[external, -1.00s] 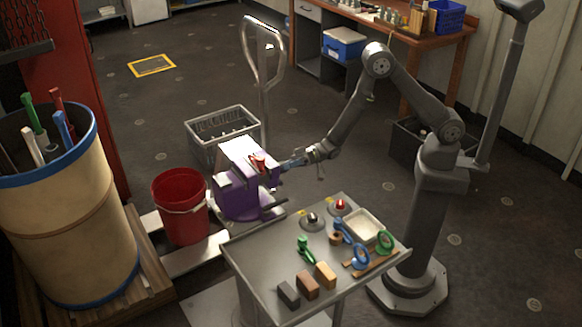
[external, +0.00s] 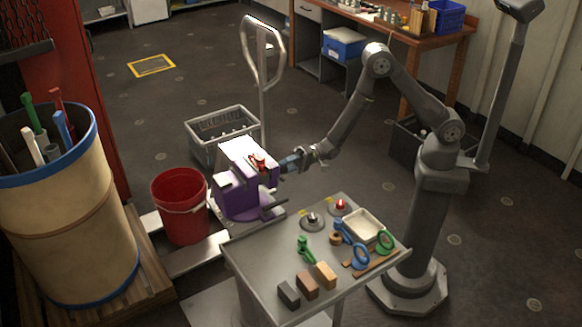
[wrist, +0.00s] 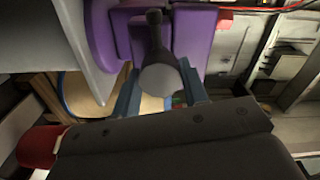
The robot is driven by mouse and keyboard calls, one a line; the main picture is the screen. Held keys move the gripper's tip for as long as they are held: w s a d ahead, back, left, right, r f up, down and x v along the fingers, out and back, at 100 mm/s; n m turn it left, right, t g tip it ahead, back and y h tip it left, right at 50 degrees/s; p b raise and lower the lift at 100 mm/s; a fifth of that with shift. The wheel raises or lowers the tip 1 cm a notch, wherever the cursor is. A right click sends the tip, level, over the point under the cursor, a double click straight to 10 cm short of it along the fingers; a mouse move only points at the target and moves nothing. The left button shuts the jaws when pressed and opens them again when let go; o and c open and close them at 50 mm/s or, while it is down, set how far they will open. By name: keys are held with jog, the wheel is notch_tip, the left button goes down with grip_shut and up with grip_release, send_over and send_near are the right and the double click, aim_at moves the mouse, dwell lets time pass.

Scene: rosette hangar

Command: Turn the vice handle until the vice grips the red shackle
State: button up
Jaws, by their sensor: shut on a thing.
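The purple vice (external: 240,200) stands left of the tray table in the external view. The red shackle (external: 258,161) sits upright at the vice's top, by its jaws; whether the jaws touch it is too small to tell. My gripper (external: 290,162) is at the vice's right side. In the wrist view, my gripper's two blue-grey fingers (wrist: 160,92) are shut on the vice handle (wrist: 160,77), a grey rounded end with a dark bar (wrist: 154,18) beyond it. The purple vice body (wrist: 195,35) lies behind the handle. The fingers' exact contact is partly hidden.
A red bucket (external: 180,222) stands left of the vice, and a grey crate (external: 196,148) behind it. The tray table (external: 262,262) in front holds blocks, clamps and rings. A large barrel (external: 70,220) is at the left. Open floor lies behind.

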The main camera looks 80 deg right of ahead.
jog(key=m, duration=0.6)
jog(key=shift+m, duration=0.3)
jog(key=o, duration=1)
jog(key=shift+o, duration=0.2)
jog(key=v, duration=0.7)
jog(key=shift+a, duration=0.1)
